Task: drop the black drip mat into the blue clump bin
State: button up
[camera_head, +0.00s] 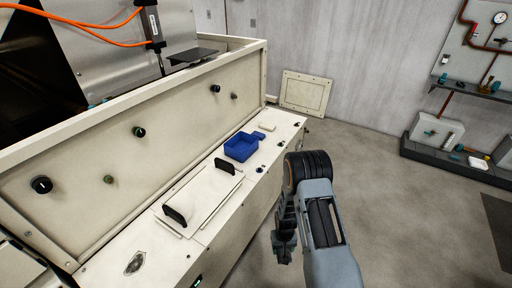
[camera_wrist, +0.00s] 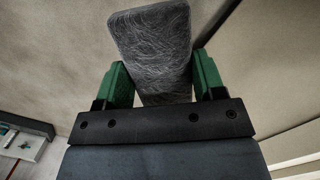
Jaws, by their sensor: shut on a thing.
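The black drip mat (camera_wrist: 153,50) is a dark slab with fine pale scratch-like lines. It fills the upper middle of the wrist view. My gripper (camera_wrist: 152,80) is shut on it, with one green finger on each side of the mat. The blue clump bin (camera_head: 241,149) is a small open box on the cream machine's ledge in the head view, and it looks empty. My arm stands right of and nearer than the bin. The gripper's fingers and the mat cannot be made out in the head view.
The cream ledge (camera_head: 253,184) carries a pale lid with two black handles (camera_head: 225,166) in front of the bin. A raised panel with knobs (camera_head: 139,132) runs behind it. A dark plate (camera_head: 193,56) sits above. Open floor (camera_head: 400,220) lies to the right.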

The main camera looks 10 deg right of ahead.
aim_at(244, 150)
jog(key=z, duration=1.6)
jog(key=i, duration=2.1)
jog(key=u, duration=1.95)
